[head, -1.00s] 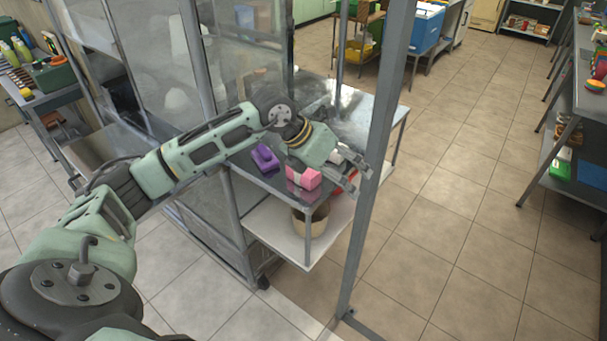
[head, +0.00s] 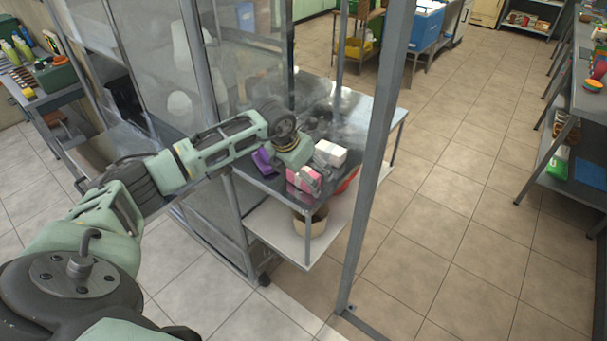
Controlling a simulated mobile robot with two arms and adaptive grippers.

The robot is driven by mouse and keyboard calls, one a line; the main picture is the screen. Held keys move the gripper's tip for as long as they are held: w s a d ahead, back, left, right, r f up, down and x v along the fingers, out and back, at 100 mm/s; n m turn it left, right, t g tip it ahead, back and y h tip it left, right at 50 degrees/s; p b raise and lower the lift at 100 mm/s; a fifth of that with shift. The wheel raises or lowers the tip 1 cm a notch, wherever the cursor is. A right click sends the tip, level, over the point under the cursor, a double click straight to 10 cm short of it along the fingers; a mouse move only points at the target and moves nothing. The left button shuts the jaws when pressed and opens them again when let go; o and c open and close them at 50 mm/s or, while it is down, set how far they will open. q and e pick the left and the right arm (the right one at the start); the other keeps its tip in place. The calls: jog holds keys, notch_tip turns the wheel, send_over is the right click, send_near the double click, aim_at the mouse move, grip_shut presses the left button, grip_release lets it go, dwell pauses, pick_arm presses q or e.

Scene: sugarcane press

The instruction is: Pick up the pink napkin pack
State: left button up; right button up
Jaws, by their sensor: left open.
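The pink napkin pack (head: 308,181) lies near the front corner of the dark metal side table (head: 313,201). My left gripper (head: 303,176) is open and points down at the pack, with its fingers at or just above it. The fingers are small and partly overlap the pack, so I cannot tell whether they touch it. The gripper and wrist hide part of the pack's back side. My right gripper is out of view.
A purple pack (head: 262,161) lies left of the pink one, and a white pack (head: 330,152) behind it to the right. A red object (head: 348,181) is at the table's right edge. A grey metal post (head: 371,165) stands close on the right.

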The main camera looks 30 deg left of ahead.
pick_arm(q)
jog(key=c, duration=1.3)
